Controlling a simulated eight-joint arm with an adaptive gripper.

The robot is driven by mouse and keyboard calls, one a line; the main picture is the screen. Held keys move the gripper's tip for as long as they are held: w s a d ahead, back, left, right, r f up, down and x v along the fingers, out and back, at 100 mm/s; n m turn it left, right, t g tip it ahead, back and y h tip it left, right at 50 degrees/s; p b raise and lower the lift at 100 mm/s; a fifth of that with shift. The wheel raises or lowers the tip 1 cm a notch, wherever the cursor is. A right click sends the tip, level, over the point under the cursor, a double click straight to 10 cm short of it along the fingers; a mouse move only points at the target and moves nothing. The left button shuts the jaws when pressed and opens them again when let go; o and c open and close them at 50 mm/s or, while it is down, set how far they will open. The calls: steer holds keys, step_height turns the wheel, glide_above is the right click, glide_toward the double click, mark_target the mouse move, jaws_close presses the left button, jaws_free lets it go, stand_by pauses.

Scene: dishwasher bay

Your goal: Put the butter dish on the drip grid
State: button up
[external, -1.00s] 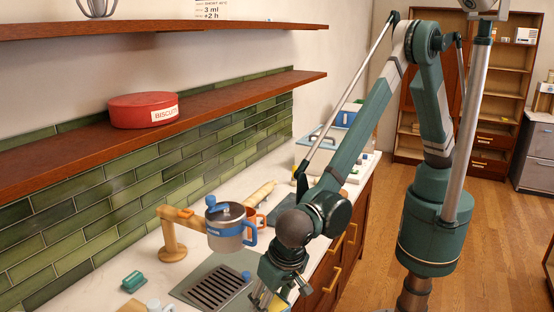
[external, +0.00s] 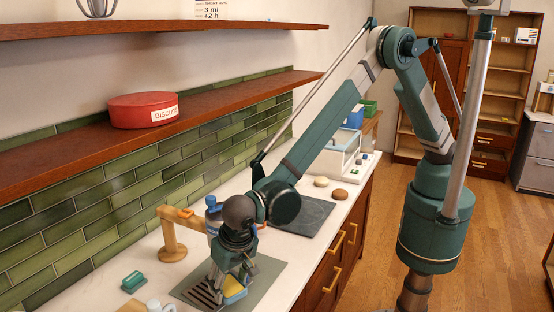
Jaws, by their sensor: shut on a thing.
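The butter dish (external: 235,293), yellow and light blue, is small and partly hidden in my gripper (external: 237,278). My gripper points down and is shut on it, at the right side of the drip grid. The drip grid (external: 199,293) is a dark slotted panel set in a grey-green plate (external: 267,270) on the white counter. My gripper and the dish cover its right part. I cannot tell whether the dish touches the grid or hangs just above it.
A wooden stand (external: 172,240) and a blue-topped mug (external: 212,212), partly behind my arm, stand behind the grid. A green block (external: 133,282) lies at left, a pale item (external: 155,305) in front. A dark mat (external: 305,215) lies farther back.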

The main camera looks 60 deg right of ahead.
mark_target(225, 288)
steer(key=shift+w, duration=2)
steer(key=shift+f, duration=0.1)
steer(key=shift+f+p, duration=0.5)
steer(key=shift+f, duration=1.2)
steer(key=shift+f, duration=0.15)
steer(key=o, duration=1.1)
steer(key=b+v, duration=0.1)
steer(key=v, duration=1.1)
steer(key=shift+r, duration=0.25)
